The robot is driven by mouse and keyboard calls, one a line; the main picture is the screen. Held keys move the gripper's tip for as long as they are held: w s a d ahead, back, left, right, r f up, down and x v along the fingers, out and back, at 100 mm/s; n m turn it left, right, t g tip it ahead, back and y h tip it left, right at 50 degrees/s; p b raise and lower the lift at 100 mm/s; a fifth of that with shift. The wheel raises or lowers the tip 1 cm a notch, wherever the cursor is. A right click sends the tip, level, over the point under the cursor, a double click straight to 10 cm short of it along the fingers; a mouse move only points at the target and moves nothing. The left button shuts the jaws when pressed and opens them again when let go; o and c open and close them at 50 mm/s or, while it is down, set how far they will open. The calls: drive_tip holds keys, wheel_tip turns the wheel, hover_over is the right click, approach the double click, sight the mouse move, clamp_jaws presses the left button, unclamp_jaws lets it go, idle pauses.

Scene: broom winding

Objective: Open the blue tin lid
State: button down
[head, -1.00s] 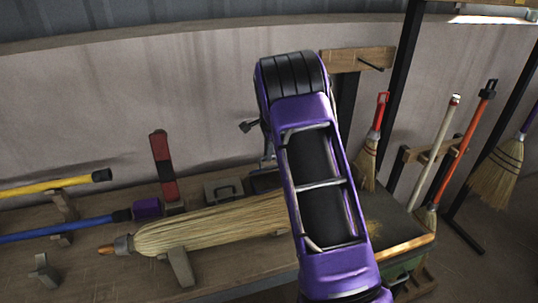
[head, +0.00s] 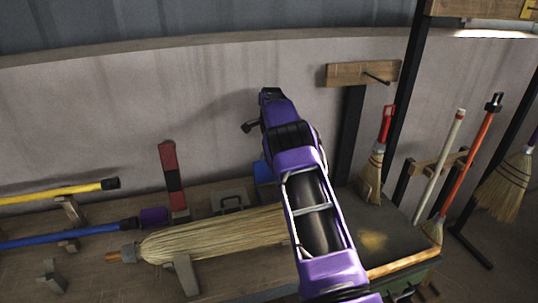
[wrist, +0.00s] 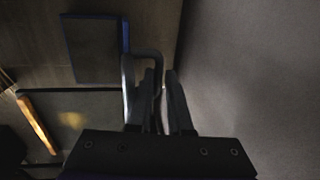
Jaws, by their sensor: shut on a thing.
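The blue tin (head: 263,172) shows in the head view as a small blue patch by the back wall, largely covered by my arm. In the wrist view, a dark flat panel with a blue right edge (wrist: 95,48) appears to be part of the tin; I cannot tell whether it is the lid or the opening. A dark loop like a handle curves from this edge to my gripper (wrist: 158,80). The fingers are close together around it, shut on what looks like the lid's handle. In the head view my fingers cannot be made out.
A straw broom head (head: 215,233) rests on the bench left of my arm. The wall is close behind the tin.

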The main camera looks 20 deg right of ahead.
drive_tip(key=shift+w+a+f, duration=0.1)
drive_tip(key=shift+w+f, duration=0.1)
drive_tip(key=shift+w, duration=0.3)
drive_tip(key=shift+w+a+f, duration=0.1)
drive_tip(key=shift+w+f, duration=0.05)
drive_tip(key=shift+w, duration=0.3)
drive_tip(key=shift+f, duration=0.1)
drive_tip(key=c, duration=1)
unclamp_jaws()
drive_tip(key=shift+w, duration=0.1)
drive_tip(key=shift+o, duration=0.4)
drive_tip(key=shift+f, duration=0.2)
drive_tip(key=shift+a+r, duration=0.1)
drive_tip(key=s+r, duration=0.2)
drive_tip(key=r, duration=0.7)
drive_tip(key=s+r, duration=0.1)
drive_tip(key=r, duration=0.8)
drive_tip(key=shift+s+d+r, duration=0.3)
drive_tip(key=shift+s+r, duration=0.05)
